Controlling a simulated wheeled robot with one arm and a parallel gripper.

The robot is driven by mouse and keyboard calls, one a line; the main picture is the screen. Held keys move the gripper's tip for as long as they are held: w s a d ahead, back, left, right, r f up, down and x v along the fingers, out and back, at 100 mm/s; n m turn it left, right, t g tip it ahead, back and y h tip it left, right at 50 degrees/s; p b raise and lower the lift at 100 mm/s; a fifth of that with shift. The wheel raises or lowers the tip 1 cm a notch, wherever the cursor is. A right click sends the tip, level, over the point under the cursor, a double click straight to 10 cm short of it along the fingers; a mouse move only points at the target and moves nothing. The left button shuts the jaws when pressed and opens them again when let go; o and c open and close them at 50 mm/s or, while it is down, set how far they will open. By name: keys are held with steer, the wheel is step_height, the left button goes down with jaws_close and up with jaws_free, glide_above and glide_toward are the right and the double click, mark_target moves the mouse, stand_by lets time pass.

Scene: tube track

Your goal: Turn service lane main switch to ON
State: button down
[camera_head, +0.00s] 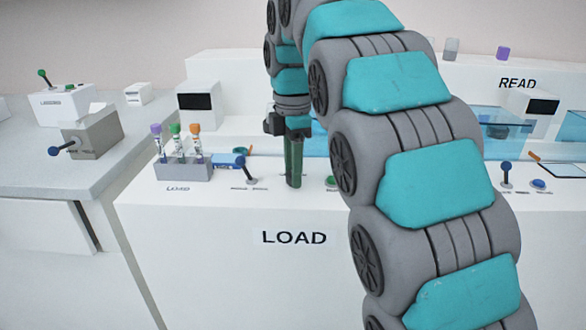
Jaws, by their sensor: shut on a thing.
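My gripper (294,160) points down over the top of the white LOAD unit (220,262). Its dark green fingers are together on something that they hide; I cannot tell what. A blue-knobbed lever switch (241,163) stands just left of it, apart from the fingers. Another blue-knobbed lever (506,169) stands on the right side. A grey box with a blue-knobbed side lever (92,135) sits on the left counter, with a white box with a green-knobbed lever (62,103) behind it. The small labels are too blurred to tell which is the service lane main switch.
A grey rack (183,171) holds tubes with purple, green and orange caps left of my gripper. A green button (331,182) is at its right. A blue button (538,184) sits further right. My arm hides the middle right. The grey counter (30,165) has free room.

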steer(key=m+p, duration=0.1)
steer(key=m, duration=0.3)
steer(key=shift+m, duration=0.4)
steer(key=shift+m+p, duration=0.3)
steer(key=shift+m, duration=1.7)
steer(key=c, duration=0.5)
jaws_free()
steer(key=shift+c, duration=0.2)
steer(key=shift+r, duration=0.1)
